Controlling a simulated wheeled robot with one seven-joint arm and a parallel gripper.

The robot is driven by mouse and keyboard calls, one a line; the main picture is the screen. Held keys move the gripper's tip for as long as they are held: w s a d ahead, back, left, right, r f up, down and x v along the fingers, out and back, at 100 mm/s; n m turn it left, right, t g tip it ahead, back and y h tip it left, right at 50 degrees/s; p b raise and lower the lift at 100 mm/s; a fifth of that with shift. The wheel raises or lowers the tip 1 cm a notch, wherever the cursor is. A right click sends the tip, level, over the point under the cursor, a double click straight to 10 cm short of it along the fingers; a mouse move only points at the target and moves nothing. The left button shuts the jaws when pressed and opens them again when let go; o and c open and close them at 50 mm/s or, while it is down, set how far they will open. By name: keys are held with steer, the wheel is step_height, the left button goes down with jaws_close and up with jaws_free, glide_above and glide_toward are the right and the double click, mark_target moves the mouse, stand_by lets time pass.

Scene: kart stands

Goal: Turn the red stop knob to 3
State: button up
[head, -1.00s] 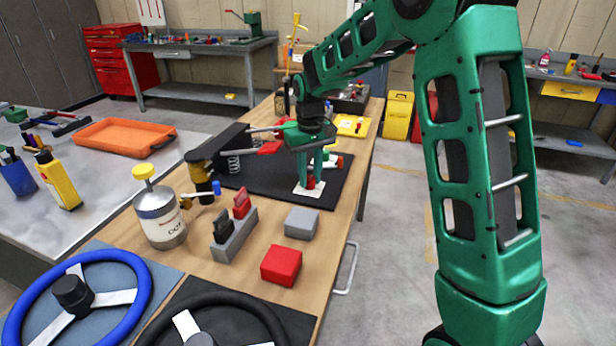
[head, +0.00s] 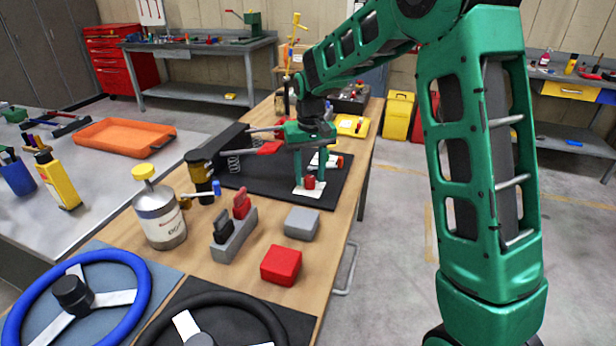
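A small red knob (head: 309,182) stands on a white plate (head: 301,192) on the black mat, near the far half of the bench. I take it for the red stop knob; the plate's markings and the knob's pointing are too small to read. My gripper (head: 311,168) hangs straight down over it. Its two green fingers are apart, with a gap between them, and the tips look just above or around the knob's top. I see nothing held in them.
On the black mat (head: 262,187), levers with red pads and a spring stand left of my gripper. A red and white part (head: 328,161) lies behind it. Nearer are a metal can (head: 160,218), a grey block (head: 302,223) and a red block (head: 281,265).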

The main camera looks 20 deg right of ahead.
mark_target(310, 177)
steer(key=shift+s, duration=0.1)
steer(key=shift+a, duration=0.1)
step_height(310, 177, up, 11)
steer(key=shift+f, duration=0.2)
stand_by(0.4)
